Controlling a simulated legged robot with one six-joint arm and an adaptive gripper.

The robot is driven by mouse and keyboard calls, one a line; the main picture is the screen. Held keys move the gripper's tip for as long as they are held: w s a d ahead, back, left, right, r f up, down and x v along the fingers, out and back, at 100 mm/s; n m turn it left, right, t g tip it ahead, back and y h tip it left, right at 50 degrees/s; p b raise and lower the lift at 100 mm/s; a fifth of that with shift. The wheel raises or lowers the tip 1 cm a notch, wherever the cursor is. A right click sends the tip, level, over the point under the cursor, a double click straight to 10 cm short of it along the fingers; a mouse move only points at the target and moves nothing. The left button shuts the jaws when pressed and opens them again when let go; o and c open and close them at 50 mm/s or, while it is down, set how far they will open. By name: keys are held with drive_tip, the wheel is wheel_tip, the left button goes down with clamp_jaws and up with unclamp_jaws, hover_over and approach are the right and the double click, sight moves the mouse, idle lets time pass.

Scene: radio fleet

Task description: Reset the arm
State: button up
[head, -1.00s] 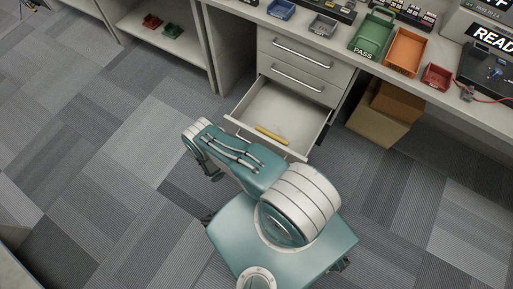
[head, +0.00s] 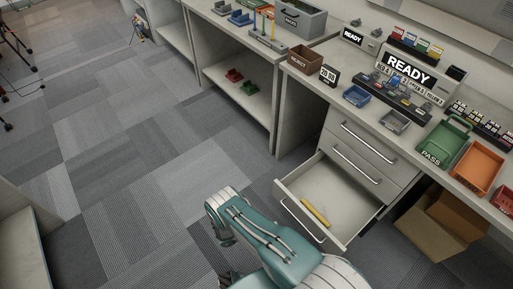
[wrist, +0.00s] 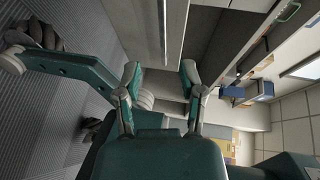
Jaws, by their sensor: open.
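My arm is folded over my teal body at the bottom of the head view, where its jaws cannot be made out. My gripper (wrist: 160,85) shows in the wrist view, with its two teal fingers spread apart and nothing between them. An open drawer (head: 345,205) stands out from the bench to the right of my arm in the head view. A yellow stick-like thing (head: 316,213) lies inside it. My arm looks apart from the drawer.
The bench top holds a green PASS tray (head: 447,143), an orange tray (head: 478,168), a brown REJECT box (head: 305,59) and a READY display (head: 409,72). A cardboard box (head: 440,228) stands under the bench. Carpet floor (head: 130,170) at left is clear.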

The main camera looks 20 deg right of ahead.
drive_tip(key=w+a+r+m+g+y, duration=0.25)
drive_tip(key=w+r+m, duration=0.4)
drive_tip(key=r, duration=0.35)
drive_tip(key=w+r+m+y, duration=0.2)
drive_tip(key=r+m, duration=0.2)
drive_tip(key=r, duration=0.6)
drive_tip(key=w+a+r+m+y, duration=0.15)
drive_tip(key=r+m, duration=0.25)
drive_tip(key=r, duration=0.5)
drive_tip(key=w+r+m+y, duration=0.2)
drive_tip(key=r+m, duration=0.2)
drive_tip(key=r, duration=0.6)
drive_tip(key=s+r+m+t+y, duration=0.2)
drive_tip(key=s+r+m, duration=0.25)
drive_tip(key=r, duration=0.35)
drive_tip(key=s+d+r+m+t+y, duration=0.1)
drive_tip(key=s+r+m+y, duration=0.1)
drive_tip(key=s+r+m, duration=0.45)
drive_tip(key=s+r+m+t+y, duration=0.2)
drive_tip(key=s+r, duration=0.2)
drive_tip(key=r, duration=0.5)
drive_tip(key=s+r+m+t+y, duration=0.2)
drive_tip(key=s+m, duration=0.3)
drive_tip(key=s, duration=0.3)
drive_tip(key=shift+s+a+r+t, duration=0.15)
drive_tip(key=shift+a+r+t, duration=0.25)
drive_tip(key=shift+r+t, duration=0.25)
drive_tip(key=shift+s, duration=0.1)
